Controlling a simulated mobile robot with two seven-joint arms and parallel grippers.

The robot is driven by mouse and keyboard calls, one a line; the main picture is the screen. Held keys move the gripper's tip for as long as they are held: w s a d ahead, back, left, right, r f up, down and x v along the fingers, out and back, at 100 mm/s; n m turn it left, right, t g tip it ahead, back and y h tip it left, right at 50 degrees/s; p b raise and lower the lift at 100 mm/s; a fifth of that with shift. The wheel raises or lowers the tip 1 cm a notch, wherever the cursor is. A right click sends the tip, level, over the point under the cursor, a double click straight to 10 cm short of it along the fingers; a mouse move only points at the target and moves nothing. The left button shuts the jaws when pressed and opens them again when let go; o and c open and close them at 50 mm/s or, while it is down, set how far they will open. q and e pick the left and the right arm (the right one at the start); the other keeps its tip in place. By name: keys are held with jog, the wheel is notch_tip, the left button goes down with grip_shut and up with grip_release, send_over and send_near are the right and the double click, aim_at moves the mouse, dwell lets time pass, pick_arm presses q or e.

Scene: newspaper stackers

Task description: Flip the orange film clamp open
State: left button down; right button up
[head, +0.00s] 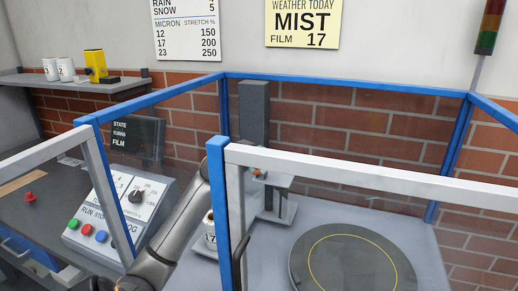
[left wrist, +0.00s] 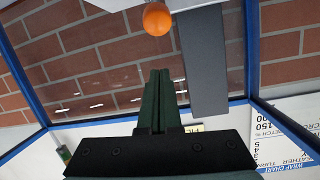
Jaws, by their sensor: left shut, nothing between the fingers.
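The orange film clamp shows as a round orange knob (left wrist: 157,18) at the top of the left wrist view, beside a pale plate. In the head view a small orange spot (head: 257,173) shows at the pale plate on the grey mast. My left gripper (left wrist: 160,72) is shut and empty, its dark green fingers together and pointing toward the knob, with a visible gap in the picture. Whether the clamp is open or closed I cannot tell. My right gripper is not in view.
A blue and white frame with clear panels, its front post (head: 225,215) near my arm, surrounds the wrapping area. A grey turntable (head: 305,268) is at the right, a grey mast (head: 254,112) behind. A control panel (head: 118,215) and a numbered roll (head: 210,228) are near my arm.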

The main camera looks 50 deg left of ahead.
pick_arm(q)
jog(key=p+v, duration=0.3)
jog(key=v, duration=0.5)
jog(key=shift+s+r, duration=0.15)
jog(key=shift+s, duration=0.2)
